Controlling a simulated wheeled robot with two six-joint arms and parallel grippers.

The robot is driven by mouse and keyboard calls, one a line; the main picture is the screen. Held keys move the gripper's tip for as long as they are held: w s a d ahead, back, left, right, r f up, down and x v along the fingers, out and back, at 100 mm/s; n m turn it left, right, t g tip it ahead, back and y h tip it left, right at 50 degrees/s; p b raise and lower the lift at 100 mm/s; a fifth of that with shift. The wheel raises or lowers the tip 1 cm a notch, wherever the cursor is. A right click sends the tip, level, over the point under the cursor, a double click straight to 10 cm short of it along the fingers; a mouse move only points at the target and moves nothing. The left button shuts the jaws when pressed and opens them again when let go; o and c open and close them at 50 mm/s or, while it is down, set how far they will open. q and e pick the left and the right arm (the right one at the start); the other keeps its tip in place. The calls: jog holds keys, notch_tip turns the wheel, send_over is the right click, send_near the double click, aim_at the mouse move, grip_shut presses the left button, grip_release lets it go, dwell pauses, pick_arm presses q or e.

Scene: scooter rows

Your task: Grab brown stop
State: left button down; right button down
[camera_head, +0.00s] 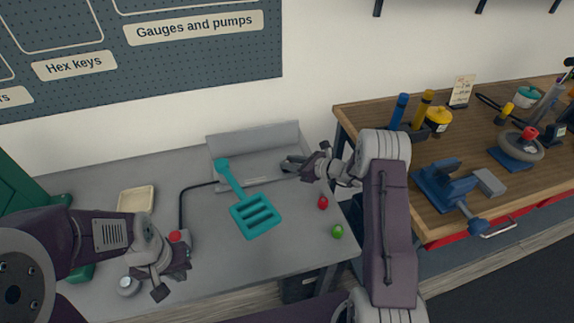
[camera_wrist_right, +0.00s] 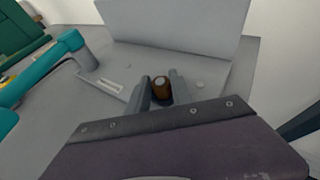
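The brown stop (camera_wrist_right: 162,88) is a small brown cylinder with a pale round end. In the right wrist view it stands between the two fingers of my right gripper (camera_wrist_right: 160,92). The fingers lie close on both sides of it; whether they press on it I cannot tell. In the head view my right gripper (camera_head: 289,164) is at the grey angled panel at the back of the grey table, and the stop is hidden there. My left gripper (camera_head: 172,283) is open and empty over the table's front left, beside a red-topped part.
On the grey table (camera_head: 210,285) are a teal slotted tool (camera_head: 254,214), a grey panel (camera_head: 254,138), a cream tray (camera_head: 136,199), a red ball (camera_head: 323,202) and a green ball (camera_head: 337,231).

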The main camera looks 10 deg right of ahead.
notch_tip(320, 180, up, 4)
jog(key=shift+r, duration=0.25)
jog(key=w+r+v, duration=0.1)
jog(key=v, duration=1.2)
jog(key=shift+d+r+p, duration=0.35)
jog(key=shift+d, duration=0.1)
